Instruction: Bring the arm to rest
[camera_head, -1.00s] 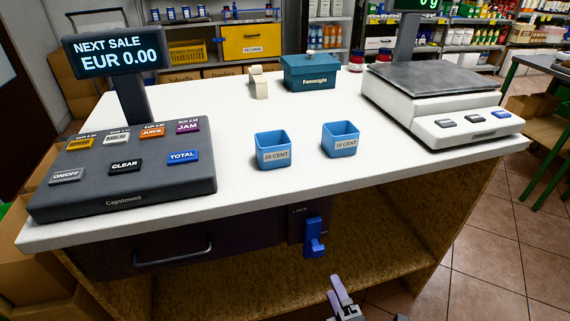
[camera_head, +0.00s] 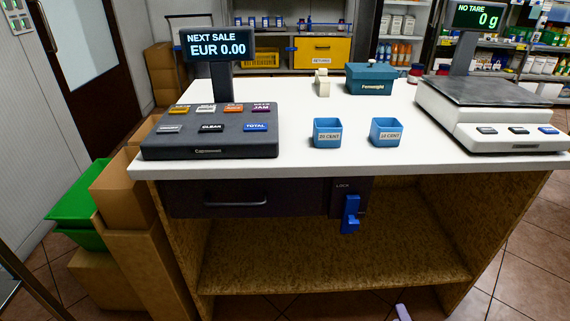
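Only a small pale lilac tip, seemingly of my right gripper (camera_head: 403,312), shows at the bottom edge right of the middle, below the counter top and in front of the lower shelf. The rest of it is cut off, so its opening and anything in it are hidden. My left gripper is out of view. The white counter (camera_head: 330,164) stands in front of me. Its dark drawer (camera_head: 235,190) looks closed, with a blue lock lever (camera_head: 350,212) to the right of the handle.
The till (camera_head: 210,140) stands at the counter's left, its display reading EUR 0.00. Two blue coin cups (camera_head: 327,133) (camera_head: 387,132), a teal box (camera_head: 370,78) and a scale (camera_head: 492,115) reading 0 g share the top. Cardboard boxes (camera_head: 145,255) and a green crate (camera_head: 78,195) stand left.

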